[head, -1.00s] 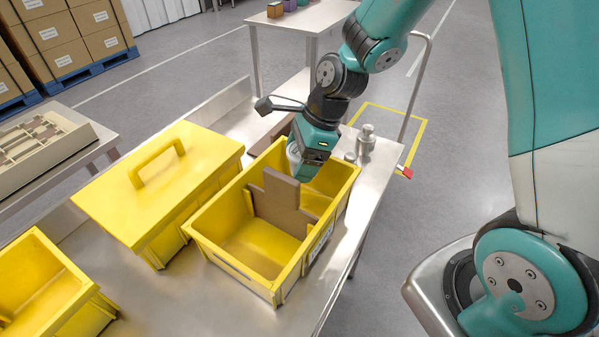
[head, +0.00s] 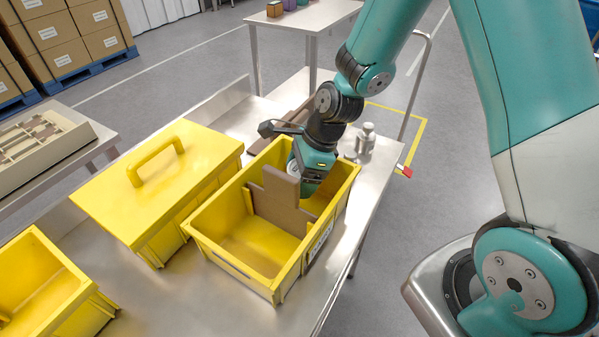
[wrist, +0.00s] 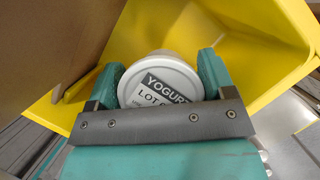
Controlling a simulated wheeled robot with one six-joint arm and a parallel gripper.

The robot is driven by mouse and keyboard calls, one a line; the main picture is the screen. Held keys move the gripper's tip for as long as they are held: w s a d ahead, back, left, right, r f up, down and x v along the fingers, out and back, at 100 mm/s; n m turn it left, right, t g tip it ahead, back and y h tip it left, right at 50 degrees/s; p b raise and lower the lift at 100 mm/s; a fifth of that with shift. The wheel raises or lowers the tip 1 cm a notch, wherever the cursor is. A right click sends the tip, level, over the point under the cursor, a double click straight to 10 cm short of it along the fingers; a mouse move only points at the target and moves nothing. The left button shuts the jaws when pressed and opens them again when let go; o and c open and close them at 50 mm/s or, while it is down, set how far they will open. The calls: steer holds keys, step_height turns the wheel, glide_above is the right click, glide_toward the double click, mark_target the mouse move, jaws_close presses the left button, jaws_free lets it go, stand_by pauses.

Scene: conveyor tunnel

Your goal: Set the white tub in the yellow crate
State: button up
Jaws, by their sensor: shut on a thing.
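The white tub (wrist: 160,82), with a round lid labelled "YOGURT LOT", sits between the two teal fingers of my gripper (wrist: 160,88) in the wrist view. My gripper is shut on it. In the head view my gripper (head: 306,180) reaches down into the far compartment of the open yellow crate (head: 230,262), behind the brown divider (head: 280,200). Only a sliver of the tub (head: 292,168) shows there, left of the gripper. The yellow crate wall (wrist: 240,40) is also around the tub in the wrist view. I cannot tell whether the tub touches the crate floor.
A lidded yellow crate (head: 150,185) stands just left of the open one. Another open yellow crate (head: 40,290) is at lower left. A metal bottle (head: 366,140) stands on the steel table near the crate's far right corner. The crate's near compartment is empty.

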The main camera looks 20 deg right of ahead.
steer(key=o, duration=1)
steer(key=v, duration=1.3)
steer(key=s+a+r+n, duration=0.3)
steer(key=s+n, duration=0.3)
steer(key=n, duration=0.3)
steer(key=s+a+r+n, duration=0.2)
steer(key=s+n, duration=0.4)
steer(key=n, duration=0.3)
steer(key=s+a+r+n+g, duration=0.1)
steer(key=s+a+r+n, duration=0.2)
steer(key=s+n, duration=0.3)
steer(key=shift+a+r+n+p, duration=0.15)
steer(key=shift+a+n, duration=0.2)
steer(key=shift+n, duration=0.55)
steer(key=shift+a+r+n+p, duration=0.2)
steer(key=shift+a+n, duration=0.15)
steer(key=shift+n, duration=0.55)
